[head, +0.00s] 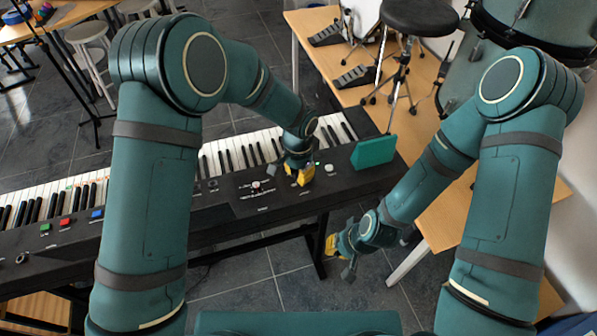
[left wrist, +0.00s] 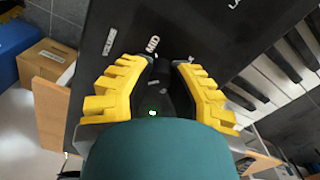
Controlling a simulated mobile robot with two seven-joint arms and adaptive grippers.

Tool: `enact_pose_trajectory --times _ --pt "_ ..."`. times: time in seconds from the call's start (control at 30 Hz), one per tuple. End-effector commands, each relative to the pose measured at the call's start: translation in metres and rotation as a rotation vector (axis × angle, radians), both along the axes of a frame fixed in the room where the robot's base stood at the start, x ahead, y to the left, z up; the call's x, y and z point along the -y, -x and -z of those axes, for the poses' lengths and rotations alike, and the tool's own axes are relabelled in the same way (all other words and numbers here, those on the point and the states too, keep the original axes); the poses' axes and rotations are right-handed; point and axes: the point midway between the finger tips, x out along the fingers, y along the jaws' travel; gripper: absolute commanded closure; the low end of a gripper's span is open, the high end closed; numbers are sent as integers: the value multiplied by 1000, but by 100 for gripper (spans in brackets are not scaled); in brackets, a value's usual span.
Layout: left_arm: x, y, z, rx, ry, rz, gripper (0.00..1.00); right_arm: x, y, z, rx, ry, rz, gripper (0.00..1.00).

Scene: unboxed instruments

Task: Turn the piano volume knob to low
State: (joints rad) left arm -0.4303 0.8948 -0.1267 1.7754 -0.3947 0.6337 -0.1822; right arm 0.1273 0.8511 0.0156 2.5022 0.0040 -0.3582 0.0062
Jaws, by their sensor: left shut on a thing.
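The black piano keyboard (head: 235,192) stands across the middle of the head view. My left gripper (head: 299,174) is over the control panel near its right end. In the left wrist view, the yellow fingers of my left gripper (left wrist: 172,92) are on both sides of the dark volume knob (left wrist: 170,82), shut on it. The knob is mostly hidden by the fingers and wrist, so its pointer cannot be read. A white "MID" label (left wrist: 153,44) shows just beyond the fingertips. My right gripper (head: 340,252) hangs in front of the piano, away from it; its opening is unclear.
A teal box (head: 373,151) sits on the piano's right end, close to my left gripper. A small white knob (head: 329,168) is beside the gripper. A wooden platform (head: 333,75) with pedals and a black stool (head: 420,17) is behind.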

Motion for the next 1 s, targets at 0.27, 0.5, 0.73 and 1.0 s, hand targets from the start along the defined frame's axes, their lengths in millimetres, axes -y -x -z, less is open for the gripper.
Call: enact_pose_trajectory --times 0.27,0.5,0.73,1.0 --pt "0 1 1 -2 -1 -1 46 0 0 0 0 0 0 100" --pt "0 0 -4 0 0 -1 46 0 0 0 0 0 0 100" --pt "0 -1 -41 3 1 -1 46 0 0 0 0 0 0 100" --pt "0 0 -93 2 1 -1 46 0 0 0 0 0 0 100"
